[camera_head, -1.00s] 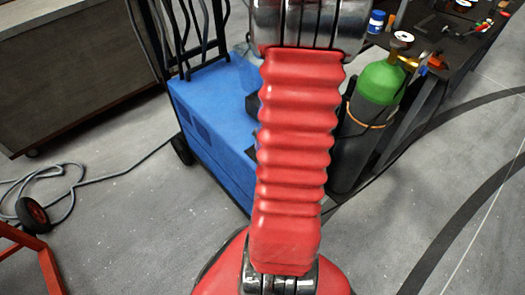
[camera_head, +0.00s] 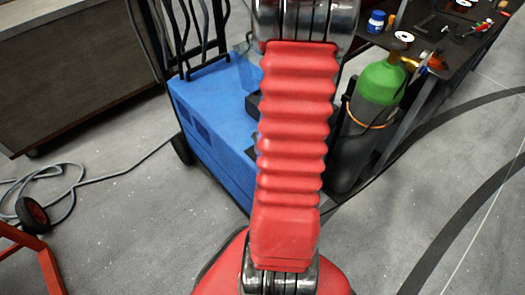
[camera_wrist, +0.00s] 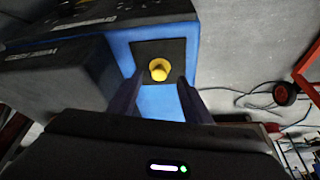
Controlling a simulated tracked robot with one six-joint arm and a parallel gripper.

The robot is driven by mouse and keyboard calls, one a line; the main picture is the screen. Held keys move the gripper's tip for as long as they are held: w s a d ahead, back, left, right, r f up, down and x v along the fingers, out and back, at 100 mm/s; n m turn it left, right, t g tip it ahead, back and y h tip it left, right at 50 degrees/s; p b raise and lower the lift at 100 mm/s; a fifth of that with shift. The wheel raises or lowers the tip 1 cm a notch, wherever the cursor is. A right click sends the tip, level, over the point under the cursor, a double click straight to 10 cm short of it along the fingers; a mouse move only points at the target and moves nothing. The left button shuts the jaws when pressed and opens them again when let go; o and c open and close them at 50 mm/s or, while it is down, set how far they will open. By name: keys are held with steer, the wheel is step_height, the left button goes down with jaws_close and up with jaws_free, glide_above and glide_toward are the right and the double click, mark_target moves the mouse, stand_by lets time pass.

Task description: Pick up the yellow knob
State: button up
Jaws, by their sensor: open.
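The yellow knob (camera_wrist: 159,69) is a small round knob on a dark square plate (camera_wrist: 178,50) set in the blue face of a machine; it shows in the wrist view. My gripper (camera_wrist: 155,85) is open, its two dark fingers pointing toward the knob, one to each side and a little below it in the picture. I cannot tell how far the fingertips are from the knob. In the head view the blue machine (camera_head: 215,125) stands behind my red arm, and the knob and gripper are hidden there.
A green-topped gas cylinder (camera_head: 366,125) stands right of the blue machine, beside a dark workbench (camera_head: 440,40) with tools. Black hoses or handles (camera_head: 185,30) rise at the machine's left. A cable (camera_head: 75,180) and a red wheeled frame (camera_head: 35,230) are on the floor at left.

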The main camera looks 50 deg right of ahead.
steer(key=shift+x, duration=2.3)
steer(key=shift+c, duration=0.4)
steer(key=c, duration=0.8)
steer(key=shift+r, duration=0.15)
steer(key=shift+r, duration=4.85)
steer(key=shift+w, duration=0.15)
steer(key=w+a+n+y, duration=0.2)
steer(key=w+a+n, duration=0.4)
steer(key=w+a, duration=1)
steer(key=w+a+n, duration=0.1)
steer(key=w+a, duration=0.1)
steer(key=a, duration=0.4)
steer(key=w+a+n+y, duration=0.1)
steer(key=w+a+n, duration=0.1)
steer(key=a, duration=0.5)
steer(key=w+a+n+y, duration=0.1)
steer(key=w+a+n, duration=0.1)
steer(key=a, duration=0.5)
steer(key=shift+w+a+r, duration=0.15)
steer(key=shift+w+a, duration=0.05)
steer(key=shift+w, duration=0.25)
